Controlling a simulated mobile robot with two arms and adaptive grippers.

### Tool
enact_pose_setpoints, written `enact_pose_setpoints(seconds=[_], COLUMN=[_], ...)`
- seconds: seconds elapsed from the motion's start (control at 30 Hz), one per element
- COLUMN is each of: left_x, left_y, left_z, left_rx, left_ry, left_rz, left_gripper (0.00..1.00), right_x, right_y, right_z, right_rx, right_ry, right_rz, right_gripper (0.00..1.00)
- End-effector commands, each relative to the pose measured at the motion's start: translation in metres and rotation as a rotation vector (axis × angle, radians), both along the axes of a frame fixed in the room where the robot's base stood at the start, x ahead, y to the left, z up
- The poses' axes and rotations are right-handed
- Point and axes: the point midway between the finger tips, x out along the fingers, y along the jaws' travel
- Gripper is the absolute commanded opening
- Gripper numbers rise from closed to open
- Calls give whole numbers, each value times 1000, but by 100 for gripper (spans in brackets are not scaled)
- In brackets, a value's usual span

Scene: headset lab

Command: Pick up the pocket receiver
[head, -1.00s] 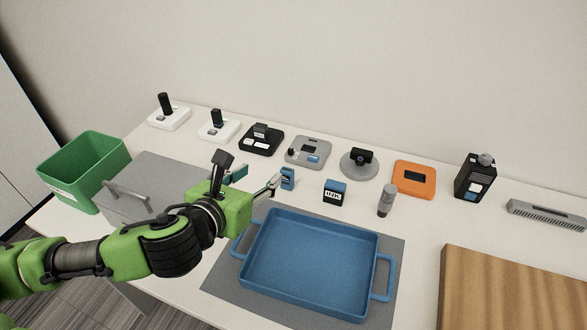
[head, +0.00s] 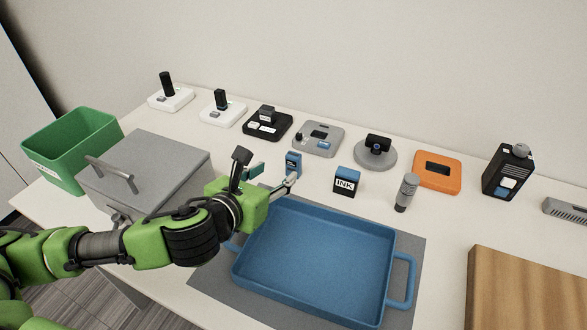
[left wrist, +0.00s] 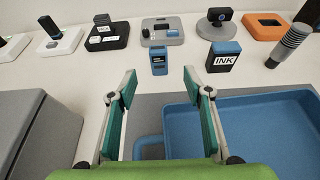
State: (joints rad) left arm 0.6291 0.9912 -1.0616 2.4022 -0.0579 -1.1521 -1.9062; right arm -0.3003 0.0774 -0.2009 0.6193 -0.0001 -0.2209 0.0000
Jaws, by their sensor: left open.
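A small upright blue and dark box, which looks like the pocket receiver (head: 293,162), stands on the white table behind the blue tray. My left gripper (head: 274,174) is open and empty in front of it. In the left wrist view the receiver (left wrist: 159,62) stands just beyond the fingertips, about midway between the two fingers (left wrist: 159,80), with a gap and no visible contact. One finger hides part of its lower edge in the head view. My right gripper is not in view.
A blue and black INK box (head: 346,182) stands close to the right, with a grey cylinder (head: 406,192) beyond it. A blue tray (head: 407,285) lies in front. A grey lidded box (head: 150,160) is at left. Several devices, including an orange frame (head: 437,186), line the back.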

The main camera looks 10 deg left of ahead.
Motion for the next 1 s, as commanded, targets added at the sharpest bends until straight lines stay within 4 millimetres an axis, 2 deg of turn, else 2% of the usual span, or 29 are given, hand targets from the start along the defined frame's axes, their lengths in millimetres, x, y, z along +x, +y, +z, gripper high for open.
enact_pose_setpoints(seconds=[0.1, 0.3, 0.57, 0.8, 1.0], left_x=[21, 52, 68, 97, 114], left_y=[-4, -10, -13, -15, -19], left_z=[-7, -20, -26, -30, -38], left_rx=[-1, -1, 1, -1, 0], left_ry=[0, 0, 0, 0, 0], left_rz=[0, 0, -1, 0, -1], left_gripper=[46, 46, 46, 46, 46], right_x=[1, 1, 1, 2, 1], right_y=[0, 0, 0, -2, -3], right_z=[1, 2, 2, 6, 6], right_rx=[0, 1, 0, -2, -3], right_ry=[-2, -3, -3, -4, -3], right_rz=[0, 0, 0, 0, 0], right_gripper=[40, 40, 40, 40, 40])
